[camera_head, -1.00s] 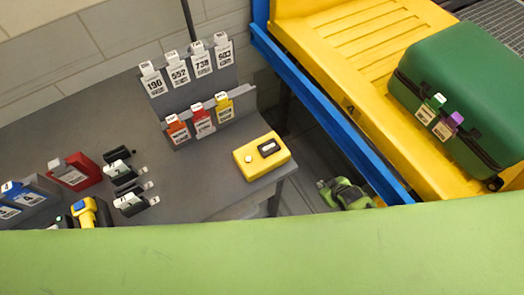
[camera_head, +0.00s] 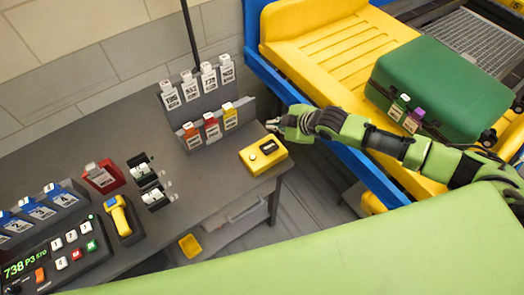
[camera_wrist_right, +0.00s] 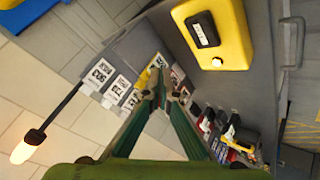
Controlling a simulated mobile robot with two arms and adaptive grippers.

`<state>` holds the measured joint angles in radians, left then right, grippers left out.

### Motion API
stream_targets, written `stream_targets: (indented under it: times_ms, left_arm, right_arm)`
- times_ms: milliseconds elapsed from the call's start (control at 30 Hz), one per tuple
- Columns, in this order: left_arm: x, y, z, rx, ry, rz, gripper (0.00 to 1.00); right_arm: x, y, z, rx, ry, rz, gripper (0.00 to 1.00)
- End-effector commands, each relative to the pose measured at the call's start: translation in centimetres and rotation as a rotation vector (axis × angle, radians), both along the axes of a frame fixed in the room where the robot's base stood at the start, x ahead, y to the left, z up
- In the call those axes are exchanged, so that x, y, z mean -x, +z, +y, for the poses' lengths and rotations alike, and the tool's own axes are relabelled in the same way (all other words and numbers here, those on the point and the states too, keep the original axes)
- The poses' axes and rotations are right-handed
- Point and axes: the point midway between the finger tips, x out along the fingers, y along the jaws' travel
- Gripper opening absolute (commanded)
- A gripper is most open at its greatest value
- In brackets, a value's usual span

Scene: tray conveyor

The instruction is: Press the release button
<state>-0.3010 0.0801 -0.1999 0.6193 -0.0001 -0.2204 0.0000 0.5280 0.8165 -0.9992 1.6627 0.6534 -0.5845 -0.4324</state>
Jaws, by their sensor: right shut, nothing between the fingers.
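The yellow box (camera_head: 263,163) sits on the grey table near its right edge. On its top are a small round pale button (camera_head: 252,157) and a dark panel with a white label (camera_head: 269,146). My right gripper (camera_head: 271,126) is shut and empty, just behind the box in the head view and apart from the button. In the right wrist view its closed fingertips (camera_wrist_right: 160,88) are in the middle, with the yellow box (camera_wrist_right: 235,38) and its button (camera_wrist_right: 217,62) to the upper right. My left gripper is not in view.
A grey rack (camera_head: 212,103) of numbered tags stands just left of my right gripper. A yellow conveyor (camera_head: 325,50) with a blue side rail carries a green suitcase (camera_head: 432,85). A control panel (camera_head: 58,262) and a yellow scanner (camera_head: 121,217) are at the table's left.

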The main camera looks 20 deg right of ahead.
Motion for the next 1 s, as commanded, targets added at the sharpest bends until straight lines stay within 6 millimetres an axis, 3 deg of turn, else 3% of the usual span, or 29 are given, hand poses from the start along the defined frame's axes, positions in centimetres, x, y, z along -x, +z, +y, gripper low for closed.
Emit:
stream_targets:
  times_ms: [133, 567, 867, 1000]
  left_arm:
    - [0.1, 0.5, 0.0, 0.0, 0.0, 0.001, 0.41]
    - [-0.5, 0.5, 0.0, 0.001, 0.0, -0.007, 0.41]
    - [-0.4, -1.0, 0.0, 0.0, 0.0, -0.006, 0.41]
    - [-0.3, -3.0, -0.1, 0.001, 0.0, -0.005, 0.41]
  right_arm:
    - [0.5, 1.5, 0.3, 0.016, 0.033, -0.002, 0.0]
    - [0.5, 1.5, 0.3, 0.017, 0.038, -0.003, 0.0]
    - [0.5, -0.6, 0.4, 0.016, 0.038, -0.003, 0.0]
    - [0.5, -2.6, 0.4, 0.016, 0.039, -0.003, 0.0]
